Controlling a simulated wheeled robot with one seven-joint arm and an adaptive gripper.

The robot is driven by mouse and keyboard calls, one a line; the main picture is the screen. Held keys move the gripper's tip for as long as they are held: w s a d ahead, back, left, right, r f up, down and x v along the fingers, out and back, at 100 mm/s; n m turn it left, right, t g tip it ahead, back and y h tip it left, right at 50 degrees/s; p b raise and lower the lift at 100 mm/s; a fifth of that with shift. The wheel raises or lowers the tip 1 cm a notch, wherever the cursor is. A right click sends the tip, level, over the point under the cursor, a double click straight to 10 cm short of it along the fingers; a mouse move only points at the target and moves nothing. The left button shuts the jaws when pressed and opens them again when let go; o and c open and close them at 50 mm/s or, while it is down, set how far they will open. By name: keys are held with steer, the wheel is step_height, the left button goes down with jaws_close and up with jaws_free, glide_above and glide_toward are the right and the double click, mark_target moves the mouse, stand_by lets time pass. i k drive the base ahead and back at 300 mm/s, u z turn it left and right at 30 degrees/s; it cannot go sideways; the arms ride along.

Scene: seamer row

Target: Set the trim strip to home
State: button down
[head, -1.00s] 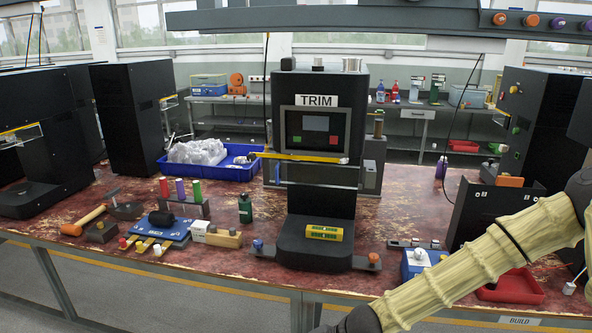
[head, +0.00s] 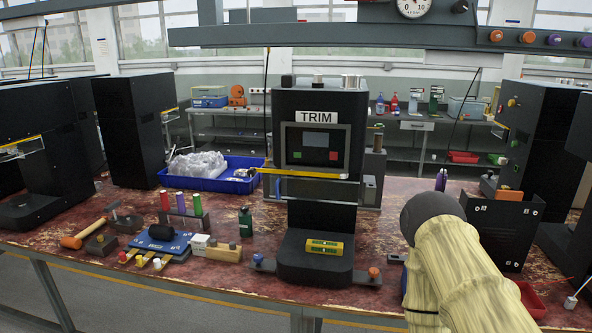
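The black machine (head: 292,100) labelled TRIM (head: 316,117) stands at the middle of the bench. Its front has a dark screen (head: 318,148) with a grey-blue block and small red and green blocks. A yellow bar (head: 302,173) runs across the front below the screen and sticks out on the left. I cannot tell for sure which part is the trim strip, or its setting. A yellow level-like block (head: 324,247) lies on the base, which has a blue knob (head: 258,259) and an orange knob (head: 373,273) beside it. My gripper is not in view; my arm rises at the lower right.
A hammer (head: 83,236), a blue plate (head: 160,240) and several small coloured parts lie left of the machine. A blue tray (head: 209,180) holds clear plastic. An overhead rail (head: 330,36) crosses above.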

mark_target(253, 171)
steer(key=z, duration=2.05)
steer(key=k, duration=1.35)
steer(key=u, duration=2.15)
steer(key=i, duration=0.5)
steer(key=u, duration=0.05)
